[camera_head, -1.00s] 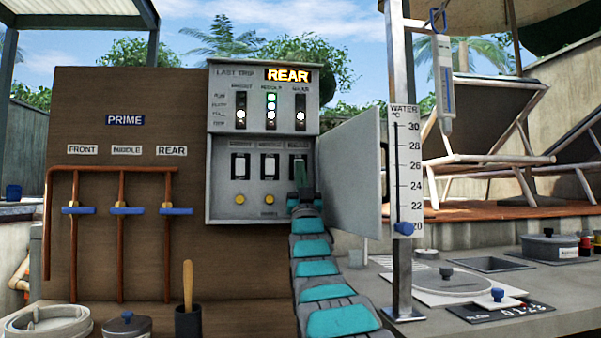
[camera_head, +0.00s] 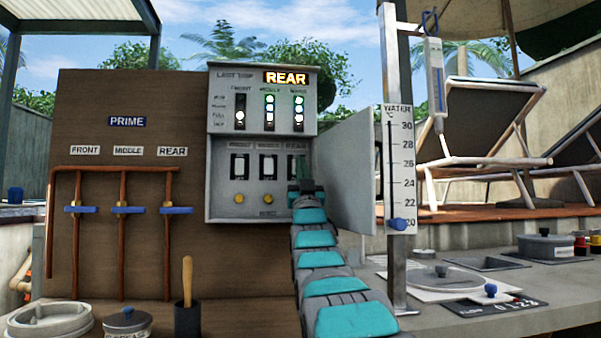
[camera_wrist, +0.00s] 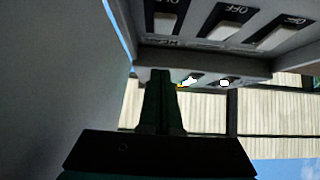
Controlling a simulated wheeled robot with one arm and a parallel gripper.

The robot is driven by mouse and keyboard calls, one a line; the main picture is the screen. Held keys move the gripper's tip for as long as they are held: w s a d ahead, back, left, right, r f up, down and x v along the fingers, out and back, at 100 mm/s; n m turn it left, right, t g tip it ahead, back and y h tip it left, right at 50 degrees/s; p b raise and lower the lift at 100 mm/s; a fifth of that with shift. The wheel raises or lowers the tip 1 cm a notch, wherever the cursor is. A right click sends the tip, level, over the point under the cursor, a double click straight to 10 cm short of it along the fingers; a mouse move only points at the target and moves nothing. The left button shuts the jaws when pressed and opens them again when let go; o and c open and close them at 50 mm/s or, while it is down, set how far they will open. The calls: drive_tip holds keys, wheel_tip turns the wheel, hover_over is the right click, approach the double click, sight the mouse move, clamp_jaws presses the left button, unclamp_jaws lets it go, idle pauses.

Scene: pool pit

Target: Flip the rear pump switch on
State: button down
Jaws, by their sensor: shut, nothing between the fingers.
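The grey control panel (camera_head: 223,150) has three switches in a row and light columns above them. The rear pump switch, at the right of the row, is mostly hidden behind my gripper (camera_head: 301,170) in the head view. In the upside-down wrist view the rear switch (camera_wrist: 167,20) is the leftmost white rocker. My gripper (camera_wrist: 160,76) is shut and empty, its dark green fingertips just below that switch; I cannot tell if they touch. The rear light column (camera_head: 299,113) is lit, green at the top, like the middle one (camera_head: 269,113). The front column (camera_head: 240,115) has a white light low down.
The open panel door (camera_head: 345,170) stands close to the right of my arm. A post with the water scale (camera_head: 399,170) is farther right. Yellow buttons (camera_head: 239,198) sit below the switches. Blue-handled valves (camera_head: 127,210) are on the board at left.

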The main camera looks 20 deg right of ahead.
drive_tip(key=s+r+v, duration=0.1)
drive_tip(key=v, duration=0.7)
drive_tip(key=shift+s+a, duration=0.35)
drive_tip(key=shift+s, duration=0.1)
